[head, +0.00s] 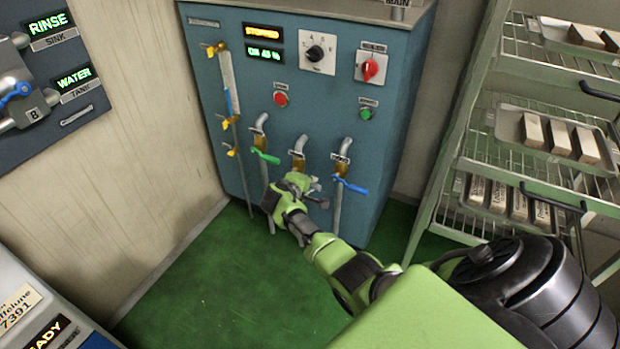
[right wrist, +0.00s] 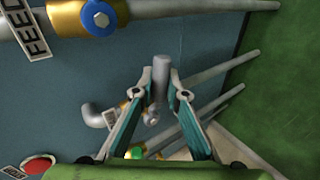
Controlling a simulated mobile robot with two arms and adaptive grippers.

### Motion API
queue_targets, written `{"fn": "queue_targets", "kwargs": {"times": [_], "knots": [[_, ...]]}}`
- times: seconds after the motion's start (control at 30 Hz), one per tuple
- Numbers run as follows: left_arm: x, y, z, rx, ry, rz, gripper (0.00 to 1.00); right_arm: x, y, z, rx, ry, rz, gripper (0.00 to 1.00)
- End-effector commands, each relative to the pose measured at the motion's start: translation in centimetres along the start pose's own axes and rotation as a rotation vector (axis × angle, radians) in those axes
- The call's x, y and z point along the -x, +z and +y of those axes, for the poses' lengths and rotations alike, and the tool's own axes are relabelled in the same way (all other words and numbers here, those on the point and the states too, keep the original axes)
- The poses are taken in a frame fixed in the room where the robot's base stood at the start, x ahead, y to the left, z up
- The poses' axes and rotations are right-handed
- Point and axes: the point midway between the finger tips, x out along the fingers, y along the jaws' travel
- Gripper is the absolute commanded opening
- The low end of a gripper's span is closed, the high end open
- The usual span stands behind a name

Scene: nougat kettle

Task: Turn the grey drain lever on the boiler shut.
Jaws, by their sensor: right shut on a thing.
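The blue boiler (head: 240,100) carries a row of pipes with brass valves low on its front. The grey drain lever (right wrist: 160,76) sits on the middle brass valve (head: 298,164), between the green and blue levers. My right gripper (head: 311,190) is at this lever, in front of the boiler. In the right wrist view its two fingers (right wrist: 162,92) are on either side of the grey lever's end, shut on it. In the head view the gripper hides most of the lever, so its exact angle is unclear. My left gripper is out of view.
A green lever (head: 264,156) is just left and a blue lever (head: 350,186) just right of my gripper. Red (head: 281,99) and green (head: 366,113) buttons sit above. A rack with trays (head: 480,195) stands right. Green floor (head: 215,270) is clear at front left.

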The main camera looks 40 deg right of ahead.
Motion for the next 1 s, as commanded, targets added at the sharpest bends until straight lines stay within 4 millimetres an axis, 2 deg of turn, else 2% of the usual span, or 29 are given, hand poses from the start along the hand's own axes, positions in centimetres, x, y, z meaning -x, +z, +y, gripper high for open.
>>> {"fn": "queue_targets", "kwargs": {"times": [0.03,0.3,0.6,0.87,0.9,0.93,1.0], "knots": [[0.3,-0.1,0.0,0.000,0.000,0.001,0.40,0.2,-0.2,0.5,0.014,0.004,-0.007,0.00],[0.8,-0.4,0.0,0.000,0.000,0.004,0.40,0.4,-0.2,0.9,0.078,0.005,-0.049,0.00],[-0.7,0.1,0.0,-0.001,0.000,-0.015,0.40,0.5,-0.2,1.0,0.100,0.005,-0.064,0.00],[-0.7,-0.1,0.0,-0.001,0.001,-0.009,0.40,0.5,-0.2,1.0,0.100,0.005,-0.064,0.00],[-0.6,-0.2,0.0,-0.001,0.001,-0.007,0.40,0.5,-0.2,1.0,0.100,0.005,-0.064,0.24],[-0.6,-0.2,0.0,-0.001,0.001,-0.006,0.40,0.5,-0.2,1.0,0.100,0.005,-0.064,0.31],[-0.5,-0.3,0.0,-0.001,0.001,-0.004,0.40,0.5,-0.2,1.0,0.100,0.004,-0.065,0.31]]}}
